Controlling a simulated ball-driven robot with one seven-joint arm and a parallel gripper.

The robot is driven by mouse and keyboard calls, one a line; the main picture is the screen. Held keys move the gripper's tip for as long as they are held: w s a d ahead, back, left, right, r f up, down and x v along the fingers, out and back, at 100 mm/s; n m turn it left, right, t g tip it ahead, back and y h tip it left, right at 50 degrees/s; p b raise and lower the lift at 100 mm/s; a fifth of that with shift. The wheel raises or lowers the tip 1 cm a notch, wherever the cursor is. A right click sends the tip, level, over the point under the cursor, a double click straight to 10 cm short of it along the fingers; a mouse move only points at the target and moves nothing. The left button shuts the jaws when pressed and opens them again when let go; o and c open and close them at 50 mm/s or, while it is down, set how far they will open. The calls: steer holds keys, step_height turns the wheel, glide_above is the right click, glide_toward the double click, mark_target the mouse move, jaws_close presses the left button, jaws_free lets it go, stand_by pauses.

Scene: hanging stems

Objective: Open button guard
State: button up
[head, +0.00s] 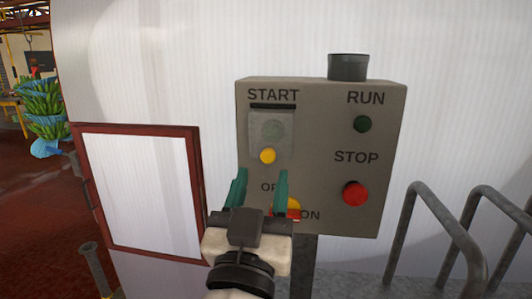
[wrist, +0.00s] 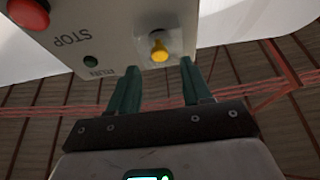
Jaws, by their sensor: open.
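A grey control box (head: 325,190) hangs in front of a white wall. Under its START label is a clear button guard (head: 270,130) with a dark hinge strip on top and a yellow knob (head: 267,156) at its lower edge. The guard lies closed over a greenish round button. In the wrist view the guard (wrist: 173,45) and its yellow knob (wrist: 159,52) show near the box edge, beyond the fingertips. My gripper (head: 260,178), with green fingers, is open and empty, just below the knob. In the wrist view my gripper (wrist: 160,75) shows its fingers apart, the knob between them in line of sight.
A red STOP button (head: 355,194), a green RUN light (head: 363,124) and a partly hidden red-yellow OFF/ON switch (head: 294,208) are on the box. Metal railings (head: 440,235) stand at right. A red-framed white panel (head: 140,190) is at left.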

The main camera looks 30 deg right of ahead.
mark_target(268, 158)
steer(key=shift+p+x, duration=0.6)
steer(key=shift+x, duration=1.5)
jaws_close()
